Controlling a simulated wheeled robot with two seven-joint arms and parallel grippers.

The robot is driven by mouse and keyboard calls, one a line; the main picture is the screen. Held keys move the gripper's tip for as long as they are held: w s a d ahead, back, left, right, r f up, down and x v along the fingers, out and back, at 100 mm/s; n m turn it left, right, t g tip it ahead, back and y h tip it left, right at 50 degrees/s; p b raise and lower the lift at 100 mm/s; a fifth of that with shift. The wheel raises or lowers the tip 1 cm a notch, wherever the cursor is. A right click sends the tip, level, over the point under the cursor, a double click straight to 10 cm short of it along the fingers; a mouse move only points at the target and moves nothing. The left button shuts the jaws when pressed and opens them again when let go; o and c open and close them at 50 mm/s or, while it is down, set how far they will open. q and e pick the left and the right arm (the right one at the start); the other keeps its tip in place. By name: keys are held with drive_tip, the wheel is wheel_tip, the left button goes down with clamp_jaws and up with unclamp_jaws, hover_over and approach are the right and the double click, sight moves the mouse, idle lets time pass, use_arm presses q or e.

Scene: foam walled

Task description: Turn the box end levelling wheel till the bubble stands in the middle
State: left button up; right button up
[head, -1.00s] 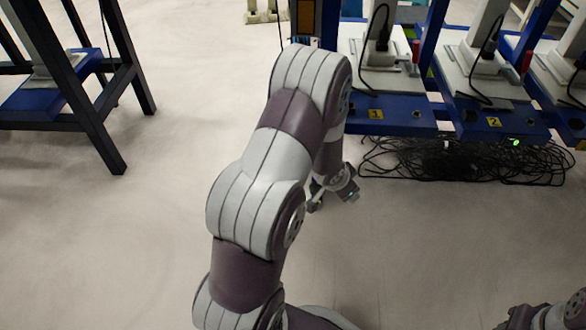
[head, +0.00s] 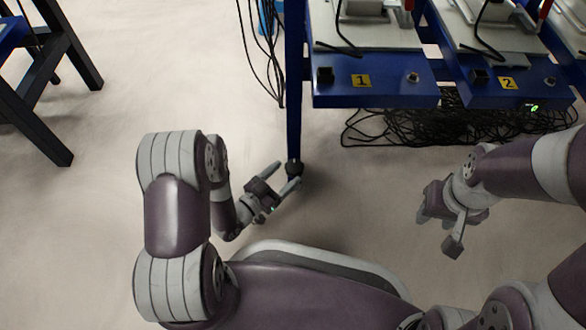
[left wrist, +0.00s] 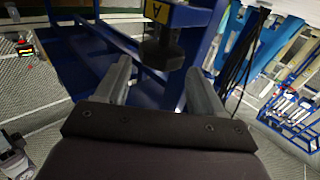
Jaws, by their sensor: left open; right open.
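Bench 1 (head: 375,93) is a blue frame with a yellow "1" label. A black knob (head: 325,76) sits at the left of its front edge and a small silver knob (head: 413,77) at the right. My left gripper (head: 286,178) is open and empty, low beside the blue leg of bench 1. In the left wrist view a dark faceted knob (left wrist: 160,55) shows beyond and between the open fingers, below a yellow label. My right gripper (head: 438,230) is open and empty above the floor.
Black cables (head: 440,127) lie tangled under the benches, and others hang at the left of bench 1. A dark frame (head: 40,120) stands far left. Floor between is clear.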

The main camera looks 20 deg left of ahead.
sight(295, 166)
use_arm(q)
drive_tip(key=b+x, duration=0.1)
drive_tip(key=x, duration=0.3)
drive_tip(key=shift+f+b, duration=0.15)
drive_tip(key=shift+b, duration=0.2)
drive_tip(key=shift+w+d, duration=0.2)
drive_tip(key=shift+w, duration=0.15)
use_arm(e)
wheel_tip(295, 166, down, 3)
drive_tip(key=shift+r, duration=0.2)
use_arm(q)
drive_tip(key=shift+c, duration=0.3)
drive_tip(key=c, duration=0.6)
drive_tip(key=shift+y, duration=0.3)
use_arm(e)
drive_tip(key=shift+r, duration=0.15)
